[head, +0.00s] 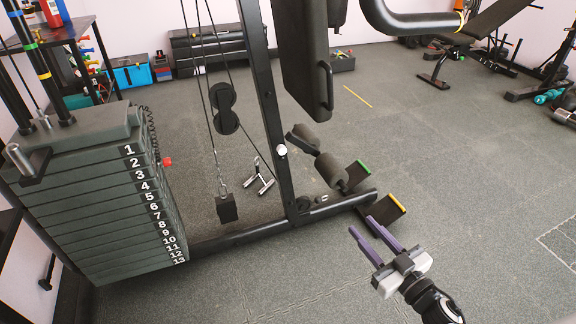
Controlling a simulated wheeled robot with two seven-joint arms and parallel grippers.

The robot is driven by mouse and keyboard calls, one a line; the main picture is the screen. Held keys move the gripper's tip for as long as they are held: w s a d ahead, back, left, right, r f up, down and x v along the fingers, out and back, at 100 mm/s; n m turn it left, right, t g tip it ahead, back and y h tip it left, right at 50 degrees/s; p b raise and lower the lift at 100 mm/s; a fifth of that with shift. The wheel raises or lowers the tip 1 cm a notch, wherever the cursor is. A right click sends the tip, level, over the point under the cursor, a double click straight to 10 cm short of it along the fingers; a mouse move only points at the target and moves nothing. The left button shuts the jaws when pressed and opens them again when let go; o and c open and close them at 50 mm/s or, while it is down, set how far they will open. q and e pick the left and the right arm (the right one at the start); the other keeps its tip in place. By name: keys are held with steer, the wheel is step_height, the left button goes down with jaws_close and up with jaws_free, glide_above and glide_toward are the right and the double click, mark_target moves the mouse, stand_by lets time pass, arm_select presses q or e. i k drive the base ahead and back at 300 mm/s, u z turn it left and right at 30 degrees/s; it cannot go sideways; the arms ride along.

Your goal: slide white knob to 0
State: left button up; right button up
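The plate pile (100,215) stands at the left, a stack of dark grey plates numbered 1 to 13 from top to bottom. A pale, rounded knob (15,150) sits on a short dark arm at the stack's top left. A white round knob (281,150) is on the dark upright post in the middle. I cannot tell from this view which one the task names; no 0 mark is legible. My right gripper (362,225) has two purple fingers with a gap between them and nothing in it. It is at the lower right, apart from both knobs. My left gripper is out of view.
A red pin end (167,161) sticks out beside the stack. Cables and a dark hanging weight (227,208) are between stack and post (265,90). Foam rollers (331,170) and a low base bar (240,236) lie between my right gripper and the stack.

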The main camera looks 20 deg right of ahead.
mark_target(282, 149)
steer(key=u, duration=0.65)
steer(key=i, duration=1.05)
steer(key=z, duration=0.85)
